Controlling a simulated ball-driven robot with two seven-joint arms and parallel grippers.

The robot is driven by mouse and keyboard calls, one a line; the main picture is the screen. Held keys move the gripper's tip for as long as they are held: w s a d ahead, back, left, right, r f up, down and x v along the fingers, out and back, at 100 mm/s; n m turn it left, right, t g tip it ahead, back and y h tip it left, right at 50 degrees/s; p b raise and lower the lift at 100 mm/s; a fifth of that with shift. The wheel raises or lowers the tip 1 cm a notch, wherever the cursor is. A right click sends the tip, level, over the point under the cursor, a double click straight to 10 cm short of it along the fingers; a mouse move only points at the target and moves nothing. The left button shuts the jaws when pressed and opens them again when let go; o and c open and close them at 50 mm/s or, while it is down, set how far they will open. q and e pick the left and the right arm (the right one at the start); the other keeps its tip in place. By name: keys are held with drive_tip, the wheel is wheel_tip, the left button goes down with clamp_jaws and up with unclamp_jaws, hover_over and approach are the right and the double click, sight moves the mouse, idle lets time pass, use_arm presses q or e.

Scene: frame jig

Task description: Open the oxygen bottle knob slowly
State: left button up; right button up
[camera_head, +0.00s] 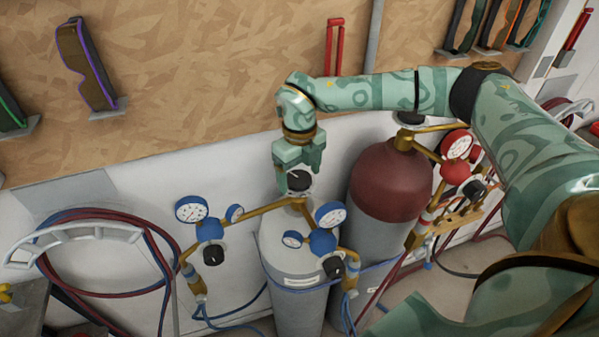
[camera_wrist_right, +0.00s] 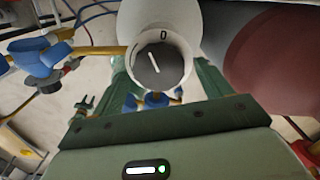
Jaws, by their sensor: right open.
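The oxygen bottle, a light grey cylinder (camera_head: 290,248) with blue-bodied regulators, stands against the wall at the middle of the head view. Its dark round knob (camera_head: 298,180) is on top. In the wrist view the knob (camera_wrist_right: 155,68) has a white pointer line, tilted to the upper left, inside a pale ring marked "0". My right gripper (camera_head: 299,172) is open and points down over the knob. Its fingers (camera_wrist_right: 163,82) stand on either side of the knob in the wrist view; I cannot tell whether they touch it. My left gripper is not in view.
A dark red bottle (camera_head: 390,182) with red regulators stands close on the right, under my right arm. Gauges (camera_head: 192,209) and brass pipes flank the grey bottle. Coiled hoses (camera_head: 105,212) hang on the left wall. Goggles (camera_head: 85,65) hang on the wooden board (camera_head: 200,70).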

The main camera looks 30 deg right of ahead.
drive_tip(key=shift+f, duration=0.2)
drive_tip(key=c, duration=1)
drive_tip(key=shift+r, duration=0.1)
